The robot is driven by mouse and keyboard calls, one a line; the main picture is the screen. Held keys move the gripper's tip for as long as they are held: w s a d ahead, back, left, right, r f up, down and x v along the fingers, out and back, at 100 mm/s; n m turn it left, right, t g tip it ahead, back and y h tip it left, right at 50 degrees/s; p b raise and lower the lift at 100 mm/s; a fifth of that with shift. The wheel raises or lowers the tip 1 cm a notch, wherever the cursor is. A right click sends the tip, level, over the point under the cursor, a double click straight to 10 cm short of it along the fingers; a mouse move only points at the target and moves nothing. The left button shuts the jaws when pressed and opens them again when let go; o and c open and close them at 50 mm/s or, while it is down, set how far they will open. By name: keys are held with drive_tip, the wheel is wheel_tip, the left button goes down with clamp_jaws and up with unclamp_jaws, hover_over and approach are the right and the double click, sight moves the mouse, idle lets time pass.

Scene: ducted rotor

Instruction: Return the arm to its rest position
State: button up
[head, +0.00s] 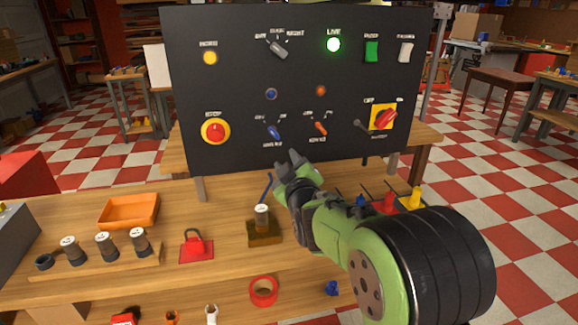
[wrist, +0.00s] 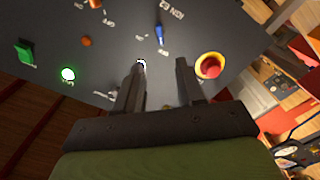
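My arm reaches in from the lower right in the head view, with my gripper (head: 287,165) in front of the lower edge of a black control panel (head: 235,90). In the wrist view my gripper (wrist: 161,68) has its two dark fingers apart, with only the panel showing between them. It holds nothing. The fingers point toward the panel face; I cannot tell how far off it is. The panel's green LIVE lamp (head: 334,45) is lit. The red stop button (head: 215,131) also shows in the wrist view (wrist: 210,66).
The wooden table (head: 160,270) in front holds an orange tray (head: 128,211), several dark cylinders on a board, a red padlock (head: 196,246), a brown block with a cylinder (head: 262,222) and a red tape roll (head: 263,291). Red, blue and yellow items stand beside my arm.

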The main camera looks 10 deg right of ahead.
drive_tip(key=s+f+m+g, duration=0.3)
drive_tip(key=s+g, duration=0.1)
drive_tip(key=s, duration=0.8)
drive_tip(key=s+f+m+g, duration=0.2)
drive_tip(key=s+f+g, duration=0.15)
drive_tip(key=s, duration=0.85)
drive_tip(key=s+f+m+g, duration=0.25)
drive_tip(key=s+g, duration=0.25)
drive_tip(key=s, duration=0.8)
wheel_tip(320, 180, up, 18)
drive_tip(key=p, duration=1.7)
drive_tip(key=shift+s+d+f+m, duration=0.15)
drive_tip(key=shift+d+f+m, duration=0.1)
drive_tip(key=shift+m, duration=0.1)
